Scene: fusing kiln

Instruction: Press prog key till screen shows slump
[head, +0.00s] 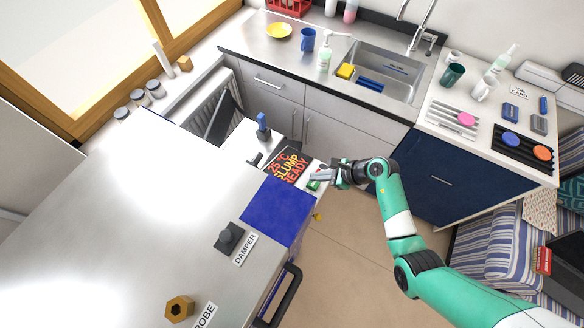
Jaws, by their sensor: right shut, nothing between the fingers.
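The kiln's black screen (287,165) shows "25°C SLUMP READY" in orange and red letters. My right gripper (315,176) is shut and empty, coming in from the right at the screen's right edge. Its fingertips are over the light key strip beside the screen. A green key (314,185) shows just below the fingers. The prog key cannot be made out; the gripper may cover it. Whether the fingertips touch a key cannot be told. My left gripper is not in view.
The kiln's wide metal top (110,215) fills the left, with a blue panel (278,210), a black damper knob (230,238) and a brass hexagonal knob (179,309). A black handle (284,295) sticks out in front. Open floor (345,260) lies below my right arm.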

